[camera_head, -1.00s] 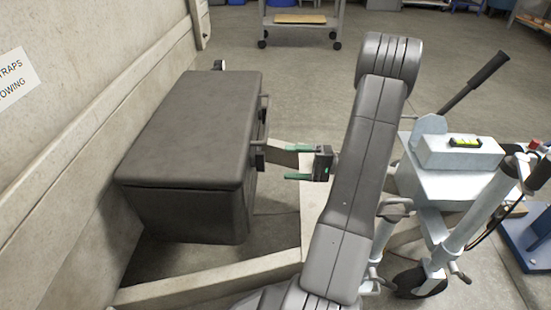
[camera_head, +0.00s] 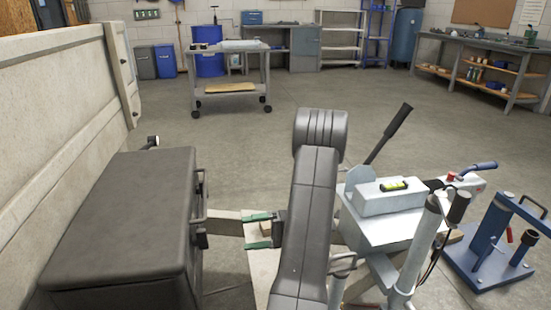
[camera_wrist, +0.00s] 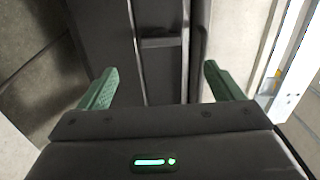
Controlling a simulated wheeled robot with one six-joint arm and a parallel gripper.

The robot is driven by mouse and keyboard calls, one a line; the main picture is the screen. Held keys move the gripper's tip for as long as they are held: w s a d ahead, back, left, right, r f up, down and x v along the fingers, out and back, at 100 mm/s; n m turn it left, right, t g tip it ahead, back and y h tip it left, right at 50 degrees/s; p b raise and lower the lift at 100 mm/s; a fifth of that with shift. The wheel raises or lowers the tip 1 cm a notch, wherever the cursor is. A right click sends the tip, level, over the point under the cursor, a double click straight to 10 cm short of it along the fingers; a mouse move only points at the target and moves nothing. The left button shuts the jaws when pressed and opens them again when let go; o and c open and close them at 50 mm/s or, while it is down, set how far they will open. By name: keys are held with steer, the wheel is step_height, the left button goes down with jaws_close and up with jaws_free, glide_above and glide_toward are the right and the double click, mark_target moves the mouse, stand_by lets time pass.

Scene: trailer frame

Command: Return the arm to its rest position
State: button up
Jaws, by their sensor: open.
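My gripper (camera_head: 258,231) points left, with its green fingers apart and nothing between them. It is just right of the dark toolbox (camera_head: 125,215), whose lid is down. My own grey arm stands upright in the middle of the head view and hides part of the gripper's body. In the wrist view the two green fingers of my gripper (camera_wrist: 157,88) are spread wide, and the dark toolbox front (camera_wrist: 160,60) with a handle bar lies beyond them. I cannot tell exactly how far the fingertips are from the box.
A pale trailer wall (camera_head: 60,110) runs along the left. A white jack with a level (camera_head: 390,205) stands close right of my arm, and a blue stand (camera_head: 500,250) farther right. A wheeled cart (camera_head: 230,90) stands behind. The floor between is clear.

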steer(key=b+x, duration=0.3)
steer(key=x, duration=0.9)
steer(key=shift+r, duration=0.1)
steer(key=p+v, duration=0.4)
steer(key=v, duration=1)
steer(key=s+a+m+p, duration=0.3)
steer(key=a+m+p, duration=0.8)
steer(key=m, duration=0.7)
steer(key=shift+a+p, duration=0.35)
steer(key=shift+a, duration=1)
steer(key=shift+s, duration=0.2)
